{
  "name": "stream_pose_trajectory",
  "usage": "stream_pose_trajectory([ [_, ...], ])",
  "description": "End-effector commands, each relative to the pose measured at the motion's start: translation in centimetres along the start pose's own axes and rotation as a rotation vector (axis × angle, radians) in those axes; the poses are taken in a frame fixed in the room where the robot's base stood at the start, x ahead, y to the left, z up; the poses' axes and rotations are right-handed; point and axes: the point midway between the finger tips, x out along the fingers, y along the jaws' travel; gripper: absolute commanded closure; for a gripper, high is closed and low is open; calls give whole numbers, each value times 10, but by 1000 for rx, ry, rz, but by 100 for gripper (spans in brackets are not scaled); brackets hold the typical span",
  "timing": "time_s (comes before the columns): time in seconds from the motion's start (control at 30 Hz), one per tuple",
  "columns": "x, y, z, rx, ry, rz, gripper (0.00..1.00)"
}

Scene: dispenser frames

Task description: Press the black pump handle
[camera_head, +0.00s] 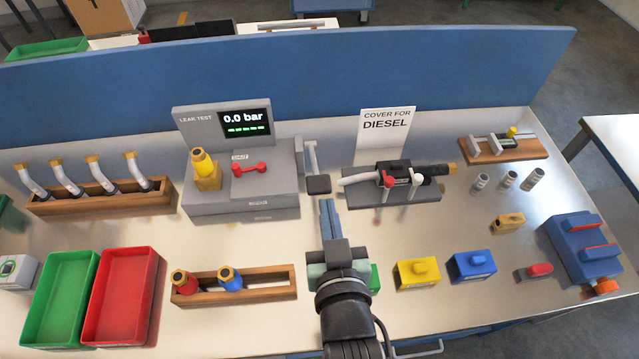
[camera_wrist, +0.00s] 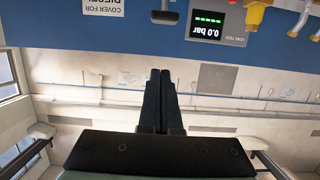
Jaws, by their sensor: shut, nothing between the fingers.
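The black pump handle (camera_head: 318,184) is a small dark pad at the end of a grey lever on the right side of the leak test unit (camera_head: 240,200). It also shows in the wrist view (camera_wrist: 164,17), which is upside down. My gripper (camera_head: 327,203) is shut and empty, its two blue-grey fingers side by side. In the head view its tips lie just below the handle in the picture. In the wrist view the fingertips (camera_wrist: 160,73) are apart from the handle, with a clear gap. The unit's display (camera_head: 245,122) reads 0.0 bar.
Right of the handle, a grey stand (camera_head: 390,197) holds a nozzle with a red lever. A wooden rack (camera_head: 235,292) with red and blue nozzles is at lower left. Yellow (camera_head: 417,273) and blue (camera_head: 471,265) blocks are at lower right. A blue panel (camera_head: 300,75) closes off the back.

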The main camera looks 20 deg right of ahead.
Motion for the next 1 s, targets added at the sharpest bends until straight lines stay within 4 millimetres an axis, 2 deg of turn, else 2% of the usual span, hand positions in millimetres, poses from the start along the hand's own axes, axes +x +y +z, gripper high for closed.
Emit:
stream_pose_trajectory([
  [0.17, 10, 0, -2, 0, 2, -1, 100],
  [0.27, 24, 0, -4, 1, 3, -1, 100],
  [0.77, 103, 0, -3, 0, 1, -1, 100],
  [0.8, 103, -1, 7, 0, -4, -1, 100],
  [1.0, 108, -1, 30, 0, -1, -3, 100],
])
